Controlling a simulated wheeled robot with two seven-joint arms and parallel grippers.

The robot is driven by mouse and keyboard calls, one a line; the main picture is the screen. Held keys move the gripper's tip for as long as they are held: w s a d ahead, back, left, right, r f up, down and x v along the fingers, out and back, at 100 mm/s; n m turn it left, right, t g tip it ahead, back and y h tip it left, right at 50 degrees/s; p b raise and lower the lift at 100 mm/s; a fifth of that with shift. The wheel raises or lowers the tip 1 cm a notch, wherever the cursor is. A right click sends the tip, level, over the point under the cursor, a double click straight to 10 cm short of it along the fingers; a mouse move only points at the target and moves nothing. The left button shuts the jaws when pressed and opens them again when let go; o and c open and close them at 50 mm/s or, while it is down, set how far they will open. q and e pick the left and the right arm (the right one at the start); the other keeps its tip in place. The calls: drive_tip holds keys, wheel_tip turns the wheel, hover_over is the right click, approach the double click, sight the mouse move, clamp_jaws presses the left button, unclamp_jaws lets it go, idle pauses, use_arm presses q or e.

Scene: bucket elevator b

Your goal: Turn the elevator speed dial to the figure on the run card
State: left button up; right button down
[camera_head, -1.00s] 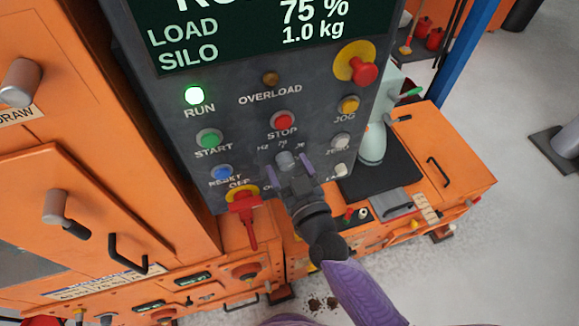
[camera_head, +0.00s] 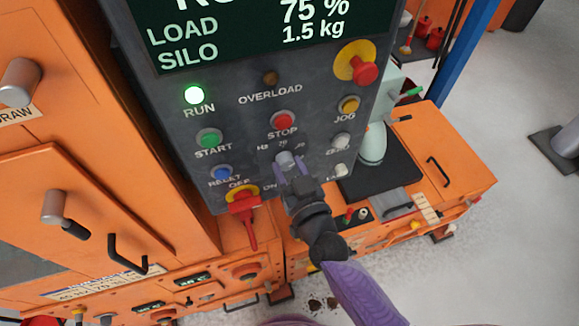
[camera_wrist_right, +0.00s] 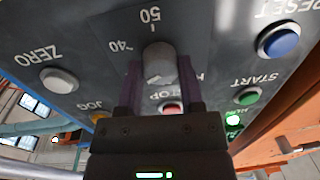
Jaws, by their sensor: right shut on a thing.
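The elevator speed dial is a grey knob (camera_head: 285,158) low on the dark control panel (camera_head: 236,118), below the red STOP button (camera_head: 283,120). My right gripper (camera_head: 292,166) is shut on this knob, one purple finger on each side. The right wrist view shows the knob (camera_wrist_right: 159,62) between the fingers of my right gripper (camera_wrist_right: 160,84), with the figures 50 and 40 printed around it. The fingers hide part of the scale, and I cannot tell the dial's exact setting. I cannot make out a run card. My left gripper is out of view.
The display (camera_head: 270,32) reads load 75 % and silo 1.5 kg. The RUN lamp (camera_head: 194,95) is lit green. A red switch handle (camera_head: 243,202) and a blue RESET button (camera_head: 222,172) sit left of my gripper. A red emergency knob (camera_head: 363,71) projects at upper right.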

drive_tip(key=m, duration=0.5)
drive_tip(key=shift+f+t+b, duration=0.1)
drive_tip(key=shift+t+b, duration=0.2)
drive_tip(key=shift+b, duration=0.1)
drive_tip(key=m+b, duration=0.1)
drive_tip(key=m, duration=0.4)
drive_tip(key=shift+m, duration=0.6)
drive_tip(key=shift+c, duration=1.2)
unclamp_jaws()
drive_tip(key=v, duration=1)
drive_tip(key=shift+a, duration=0.2)
